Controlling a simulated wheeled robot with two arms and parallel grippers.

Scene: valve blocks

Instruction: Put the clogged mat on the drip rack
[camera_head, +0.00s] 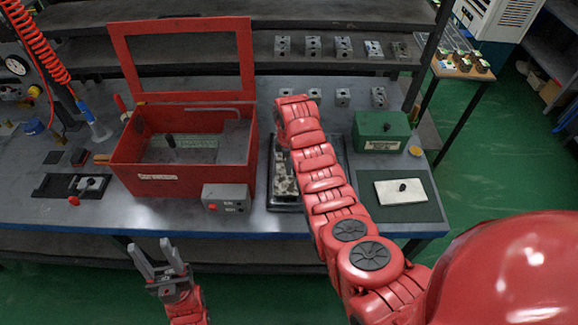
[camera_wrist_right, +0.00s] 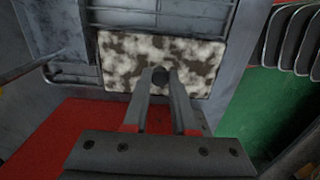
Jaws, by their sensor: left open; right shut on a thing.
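The clogged mat (camera_wrist_right: 125,60), mottled off-white and dark brown with a dark knob, is in the right wrist view. My right gripper (camera_wrist_right: 160,80) is shut on that knob. In the head view, the mat (camera_head: 284,180) shows partly beside my right forearm, over a dark-rimmed tray (camera_head: 287,208) that looks like the drip rack. Grey bars (camera_wrist_right: 135,14) show beyond the mat in the wrist view. I cannot tell whether the mat touches them. My right fingers are hidden in the head view. My left gripper (camera_head: 156,260) is open and empty, in front of the bench.
A red open-lidded box (camera_head: 130,165) stands left of the tray, with a grey switch box (camera_head: 226,197) at its front. A green box (camera_head: 382,130) and a clean pale mat (camera_head: 400,191) on a dark pad are at right. Several metal blocks (camera_head: 343,97) line the back.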

